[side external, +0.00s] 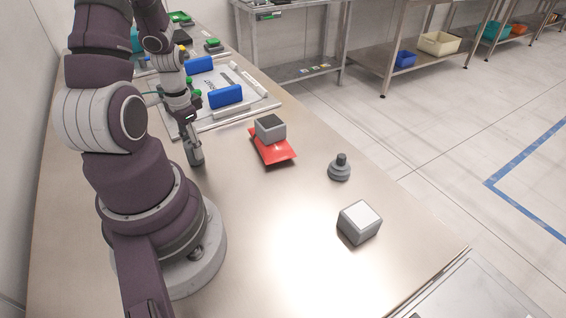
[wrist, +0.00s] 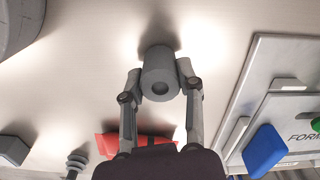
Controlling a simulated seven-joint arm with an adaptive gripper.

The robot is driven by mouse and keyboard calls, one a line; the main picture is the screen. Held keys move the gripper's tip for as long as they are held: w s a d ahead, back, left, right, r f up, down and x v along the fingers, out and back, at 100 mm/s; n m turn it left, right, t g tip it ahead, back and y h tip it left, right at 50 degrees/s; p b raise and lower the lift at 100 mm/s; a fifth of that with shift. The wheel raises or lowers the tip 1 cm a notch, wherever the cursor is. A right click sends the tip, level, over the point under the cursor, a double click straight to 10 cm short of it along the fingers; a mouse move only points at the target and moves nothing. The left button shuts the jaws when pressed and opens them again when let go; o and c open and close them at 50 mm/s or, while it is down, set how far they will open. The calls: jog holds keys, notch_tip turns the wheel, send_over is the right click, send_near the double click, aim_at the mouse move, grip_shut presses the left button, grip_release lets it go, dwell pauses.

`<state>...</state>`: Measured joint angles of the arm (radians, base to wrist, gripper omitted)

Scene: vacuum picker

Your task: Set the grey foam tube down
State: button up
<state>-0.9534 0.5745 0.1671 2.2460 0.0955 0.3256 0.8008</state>
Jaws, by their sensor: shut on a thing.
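The grey foam tube (wrist: 160,75) is between the fingertips of my gripper (wrist: 160,80) in the wrist view, with its round end and dark central hole facing the camera. My gripper is shut on it, one finger on each side. In the side external view my gripper (side external: 192,148) points down close over the steel table, left of the red pad. The tube is hard to separate from the fingers there, and I cannot tell whether it touches the table.
A red pad (side external: 280,154) with a grey block (side external: 270,128) on it lies to the right. A grey knobbed piece (side external: 340,170) and a white-topped grey box (side external: 360,225) stand nearer the front right. A pale board (side external: 262,102) carries blue blocks (side external: 226,96) behind. Bare table lies between.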

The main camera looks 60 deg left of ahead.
jog(key=o, duration=0.9)
jog(key=shift+f, duration=0.1)
jog(key=shift+o, duration=0.2)
notch_tip(320, 180, up, 12)
jog(key=w+d+r+m+t, duration=0.1)
jog(key=w+d+r+t, duration=0.1)
jog(key=d, duration=0.7)
jog(key=w+d+r+m+t, duration=0.2)
jog(key=w+d+r, duration=0.3)
jog(key=d, duration=0.4)
jog(key=shift+t, duration=0.8)
